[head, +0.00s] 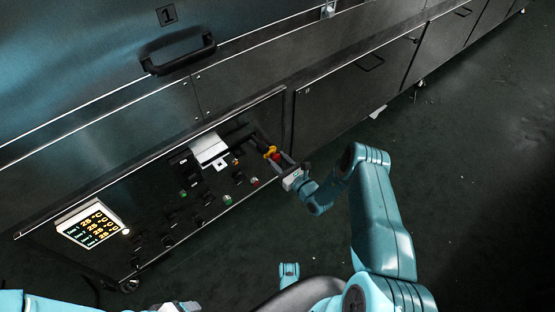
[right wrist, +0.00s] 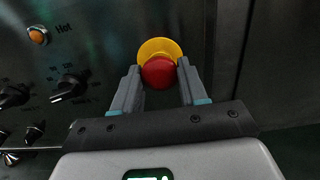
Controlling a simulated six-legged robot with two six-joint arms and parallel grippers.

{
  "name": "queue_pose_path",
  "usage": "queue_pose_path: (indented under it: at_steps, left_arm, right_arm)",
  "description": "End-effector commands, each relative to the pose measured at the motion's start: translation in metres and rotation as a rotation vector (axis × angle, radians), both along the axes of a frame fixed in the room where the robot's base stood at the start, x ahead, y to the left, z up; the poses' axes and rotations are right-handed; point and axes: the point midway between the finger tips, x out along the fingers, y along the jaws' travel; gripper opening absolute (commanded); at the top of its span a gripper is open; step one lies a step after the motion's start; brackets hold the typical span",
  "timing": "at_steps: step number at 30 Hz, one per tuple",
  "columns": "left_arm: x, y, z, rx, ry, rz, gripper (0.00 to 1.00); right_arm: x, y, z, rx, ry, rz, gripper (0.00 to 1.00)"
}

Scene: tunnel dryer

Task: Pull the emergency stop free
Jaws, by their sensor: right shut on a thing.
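The emergency stop is a red mushroom button (right wrist: 159,72) on a round yellow base (right wrist: 159,47), set in the dark control panel. In the head view its red button (head: 275,156) and yellow base (head: 269,151) show at the panel's right end. My right gripper (right wrist: 160,80) is shut on the red button, one grey finger on each side of it. In the head view my right gripper (head: 282,163) reaches the button from the lower right. My left gripper (head: 176,306) shows only in part at the bottom edge, and its fingers cannot be made out.
The control panel (head: 150,240) carries several knobs, small lamps and a lit temperature display (head: 91,224). A black door handle (head: 178,55) is above. The floor at right is open.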

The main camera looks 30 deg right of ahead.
Motion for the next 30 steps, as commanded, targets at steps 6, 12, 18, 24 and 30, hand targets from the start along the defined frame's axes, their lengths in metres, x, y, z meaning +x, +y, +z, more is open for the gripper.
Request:
queue_pose_path:
  at_steps: [6,12,18,24,30]
  left_arm:
    - [-0.001,-0.001,0.003,0.000,0.001,-0.003,0.70]
    - [-0.001,-0.001,0.003,0.000,0.001,-0.003,0.70]
    - [-0.001,-0.001,0.003,0.000,0.001,-0.003,0.70]
    - [-0.002,-0.002,0.010,-0.002,0.003,-0.006,0.70]
    - [-0.005,-0.005,0.026,-0.004,0.008,-0.019,0.70]
  right_arm:
    - [-0.008,0.000,-0.001,0.002,0.003,-0.001,0.00]
    - [-0.008,0.000,-0.001,0.002,0.003,-0.001,0.68]
    - [-0.007,0.000,-0.001,0.001,0.002,0.000,0.68]
    - [-0.023,-0.002,0.001,0.002,0.005,-0.003,0.68]
    - [-0.072,-0.007,0.003,0.005,0.006,-0.006,0.68]
